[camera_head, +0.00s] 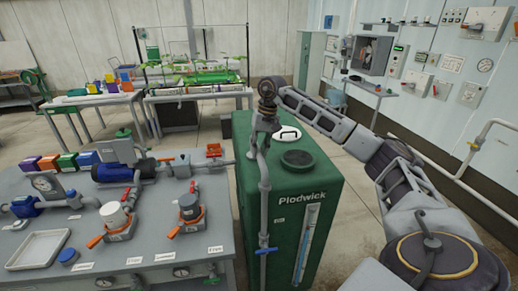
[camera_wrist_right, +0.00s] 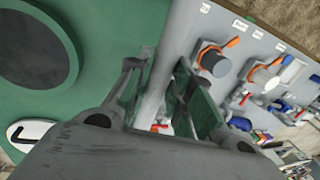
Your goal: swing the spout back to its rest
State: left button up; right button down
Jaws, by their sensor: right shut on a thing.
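The spout looks like the grey pipe (camera_head: 264,185) standing at the front left of the green Plodwick tank (camera_head: 335,205); a blue valve handle (camera_head: 266,251) sits low on it. My right gripper (camera_head: 266,122) is at the pipe's upper end, above the tank's left edge. In the wrist view the grey pipe (camera_wrist_right: 160,75) passes between the fingers, and my right gripper (camera_wrist_right: 165,100) is shut on it. The gripper hides the pipe's top in the head view, and the rest for the spout cannot be made out. My left gripper is not in view.
The tank top has a dark round lid (camera_head: 298,158) and a white disc (camera_head: 288,133) with a black mark. A grey bench (camera_head: 215,272) with pumps, valves and a white tray (camera_head: 38,249) stands close on the left. Open floor (camera_head: 352,215) lies right of the tank.

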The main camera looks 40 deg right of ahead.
jog(key=shift+a+r, duration=0.1)
jog(key=shift+a, duration=0.05)
jog(key=c, duration=1.3)
grip_release()
jog(key=shift+w+a, duration=0.15)
jog(key=shift+d+r, duration=0.15)
jog(key=shift+d, duration=0.05)
jog(key=shift+s+d+r, duration=0.2)
jog(key=shift+d+r, duration=0.1)
jog(key=shift+r, duration=1.6)
jog(key=shift+s+d+r, duration=0.15)
jog(key=shift+d+r, duration=0.15)
jog(key=shift+r, duration=1.6)
jog(key=shift+s+d+r, duration=0.2)
jog(key=shift+d+r, duration=0.1)
jog(key=shift+r, duration=1.6)
